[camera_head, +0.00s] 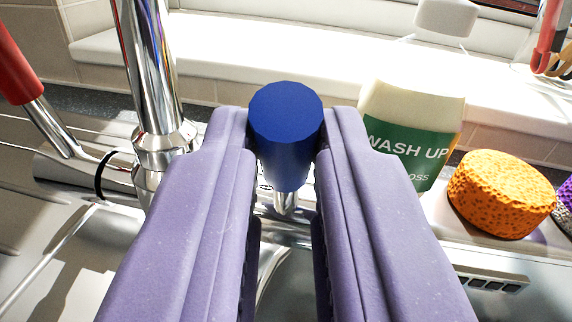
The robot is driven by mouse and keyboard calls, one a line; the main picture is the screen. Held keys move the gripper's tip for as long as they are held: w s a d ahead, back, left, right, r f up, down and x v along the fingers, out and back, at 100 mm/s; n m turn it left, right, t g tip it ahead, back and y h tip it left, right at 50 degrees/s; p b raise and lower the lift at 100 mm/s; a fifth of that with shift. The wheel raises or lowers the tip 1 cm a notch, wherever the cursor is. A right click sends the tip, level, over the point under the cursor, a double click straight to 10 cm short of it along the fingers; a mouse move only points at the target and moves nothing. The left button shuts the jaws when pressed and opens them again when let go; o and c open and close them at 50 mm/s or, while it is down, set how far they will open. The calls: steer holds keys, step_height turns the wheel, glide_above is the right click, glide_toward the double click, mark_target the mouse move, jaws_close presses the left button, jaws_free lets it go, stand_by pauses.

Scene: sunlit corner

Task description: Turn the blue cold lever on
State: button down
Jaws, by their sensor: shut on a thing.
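The blue cold lever (286,125) has a round dark blue end and a short chrome stem below it. It stands in the middle of the head camera view. My gripper (286,140) has two thick purple fingers, one on each side of the blue end. The fingers are shut on it. The lower part of the lever's mount is partly hidden between the fingers. The chrome tap column (153,85) rises just left of my gripper. The red lever (18,65) on its chrome stem is at the far left, tilted.
A white wash-up bottle (412,125) with a green label stands just right of my right finger. An orange sponge (500,195) lies further right, with a purple item (565,205) at the edge. The steel sink (370,285) lies below. A white ledge (230,65) runs behind.

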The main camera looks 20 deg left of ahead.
steer(key=b, duration=0.2)
steer(key=f+t+b, duration=0.1)
steer(key=b, duration=0.1)
steer(key=shift+s+f, duration=0.25)
steer(key=b, duration=0.1)
steer(key=t+b, duration=0.1)
steer(key=b, duration=0.1)
steer(key=shift+s+d+f+y, duration=0.1)
steer(key=shift+s+f+y, duration=0.2)
steer(key=shift+y, duration=0.1)
steer(key=shift+s+t+b, duration=0.2)
steer(key=shift+t+b, duration=0.1)
steer(key=shift+b, duration=0.8)
steer(key=shift+r+n, duration=0.2)
steer(key=shift+n, duration=0.1)
steer(key=c, duration=1.1)
jaws_free()
steer(key=shift+o, duration=0.2)
